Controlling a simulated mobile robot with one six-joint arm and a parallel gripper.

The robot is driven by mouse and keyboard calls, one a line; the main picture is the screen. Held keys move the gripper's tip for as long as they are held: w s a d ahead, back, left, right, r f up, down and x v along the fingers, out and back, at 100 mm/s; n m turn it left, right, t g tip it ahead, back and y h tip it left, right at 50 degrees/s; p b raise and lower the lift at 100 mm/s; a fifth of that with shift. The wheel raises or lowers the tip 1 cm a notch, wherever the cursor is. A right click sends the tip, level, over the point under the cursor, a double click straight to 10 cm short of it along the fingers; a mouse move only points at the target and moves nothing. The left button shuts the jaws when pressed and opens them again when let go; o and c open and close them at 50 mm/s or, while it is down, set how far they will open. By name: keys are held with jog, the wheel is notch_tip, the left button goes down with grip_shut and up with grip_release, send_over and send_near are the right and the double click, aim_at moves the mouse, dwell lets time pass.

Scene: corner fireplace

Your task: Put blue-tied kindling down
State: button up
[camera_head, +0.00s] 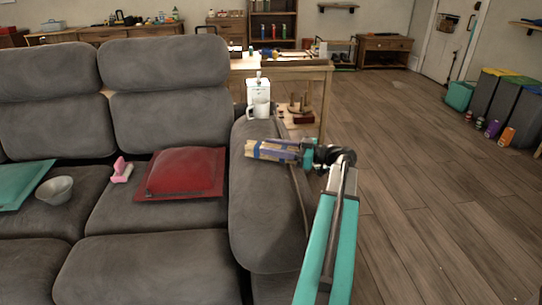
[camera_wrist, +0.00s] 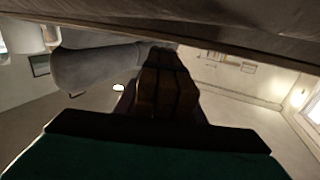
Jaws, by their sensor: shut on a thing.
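The blue-tied kindling (camera_head: 270,151) is a small bundle of pale wood sticks with a blue tie, lying level at the top of the sofa's right armrest (camera_head: 262,210). My gripper (camera_head: 298,150) is shut on its right end, coming from the right. Whether the bundle touches the armrest or hangs just above it, I cannot tell. In the wrist view the bundle (camera_wrist: 167,90) shows dark, straight ahead between the fingers.
A red cushion (camera_head: 183,173), a pink item (camera_head: 121,170) and a grey bowl (camera_head: 55,190) lie on the seats. The wooden floor (camera_head: 420,200) at right is clear.

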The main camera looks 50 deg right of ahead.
jog(key=shift+w+d+f, duration=0.1)
jog(key=shift+w+d, duration=0.4)
jog(key=shift+w, duration=0.2)
jog(key=shift+s+a+f+b, duration=0.15)
jog(key=shift+f+b, duration=0.9)
jog(key=shift+f, duration=0.65)
jog(key=shift+f, duration=0.1)
jog(key=o, duration=1.1)
jog(key=shift+o, duration=0.2)
